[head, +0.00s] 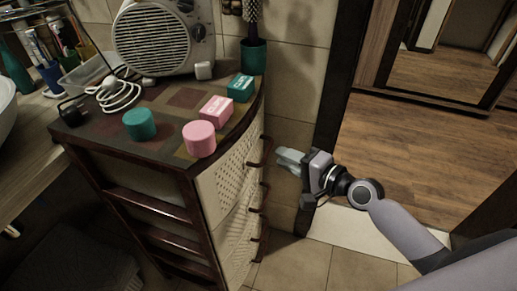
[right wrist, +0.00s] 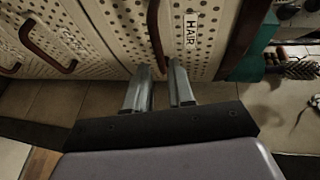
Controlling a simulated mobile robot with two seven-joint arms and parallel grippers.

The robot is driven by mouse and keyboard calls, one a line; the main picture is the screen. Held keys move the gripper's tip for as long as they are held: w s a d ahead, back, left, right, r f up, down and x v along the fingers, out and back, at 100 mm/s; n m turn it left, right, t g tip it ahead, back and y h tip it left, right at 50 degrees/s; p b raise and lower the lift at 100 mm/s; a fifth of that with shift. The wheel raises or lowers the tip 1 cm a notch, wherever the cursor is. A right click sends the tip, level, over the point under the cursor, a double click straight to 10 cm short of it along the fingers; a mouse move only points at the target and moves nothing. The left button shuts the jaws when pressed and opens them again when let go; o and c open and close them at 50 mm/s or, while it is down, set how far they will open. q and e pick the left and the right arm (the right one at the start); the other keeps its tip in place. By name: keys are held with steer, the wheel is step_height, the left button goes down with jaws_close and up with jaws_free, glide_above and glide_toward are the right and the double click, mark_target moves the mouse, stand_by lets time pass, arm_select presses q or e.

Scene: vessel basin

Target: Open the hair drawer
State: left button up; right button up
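The hair drawer is a cream perforated drawer front with a white "HAIR" label (right wrist: 191,29) in the right wrist view. It looks closed. Its dark curved handle (right wrist: 153,35) has its end near the gap between my right fingertips. My right gripper (right wrist: 160,68) is open, with its two grey fingers apart and pointing at the drawer front. In the head view the right gripper (head: 280,156) is just right of the cabinet's handle side, near the upper handles. I cannot tell whether the fingers touch the handle. My left gripper is not in view.
The cabinet top (head: 93,128) holds a fan heater (head: 150,40), a pink jar (head: 199,139), a teal jar (head: 139,124), small boxes and a cable. More handles (right wrist: 45,47) sit on neighbouring drawers. A dark door frame (head: 338,75) stands close behind the right gripper.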

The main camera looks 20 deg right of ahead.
mark_target(268, 149)
steer(key=shift+x, duration=3)
jaws_close()
